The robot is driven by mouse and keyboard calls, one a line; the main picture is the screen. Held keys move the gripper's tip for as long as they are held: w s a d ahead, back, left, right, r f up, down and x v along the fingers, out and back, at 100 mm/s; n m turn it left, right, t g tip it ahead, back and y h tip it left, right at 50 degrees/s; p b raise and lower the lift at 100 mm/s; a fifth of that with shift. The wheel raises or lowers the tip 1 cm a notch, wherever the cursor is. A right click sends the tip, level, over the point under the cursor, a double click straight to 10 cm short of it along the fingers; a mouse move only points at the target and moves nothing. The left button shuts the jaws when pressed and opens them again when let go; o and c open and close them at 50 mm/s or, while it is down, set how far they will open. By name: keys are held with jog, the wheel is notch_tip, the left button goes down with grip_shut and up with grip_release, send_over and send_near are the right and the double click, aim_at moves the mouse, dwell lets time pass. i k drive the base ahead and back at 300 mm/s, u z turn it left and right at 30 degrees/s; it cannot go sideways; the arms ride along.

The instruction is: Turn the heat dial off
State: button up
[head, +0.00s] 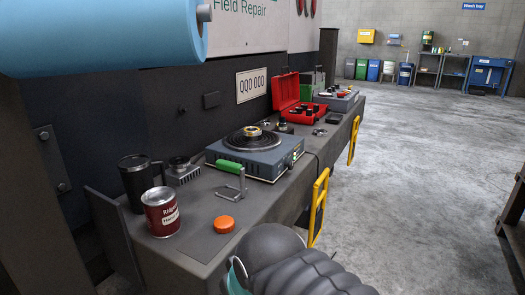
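A blue-grey heater unit (247,162) with dark concentric rings on top stands on the dark bench, mid-picture. A small brassy ring-shaped part (252,131) sits on the rings. The heater's narrow control face (291,161) is turned to the right and seen at a steep slant. Small details show on that face, but I cannot make out the heat dial or its setting. My gripper is not in view. A dark, ribbed shape at the bottom edge looks like part of my arm, apart from the heater.
On the bench (205,213) stand a red can (161,212), black mug (135,182), orange cap (223,224) and green-handled tool (229,167). An open red case (287,92) lies beyond the heater. Yellow handles (318,205) stick out from the bench side. The floor to the right is clear.

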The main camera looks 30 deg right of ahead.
aim_at(290, 165)
jog(key=k, duration=1.2)
jog(key=u, duration=0.65)
jog(key=i, duration=1.05)
jog(key=z, duration=0.8)
jog(key=i, duration=0.6)
jog(key=z, duration=0.7)
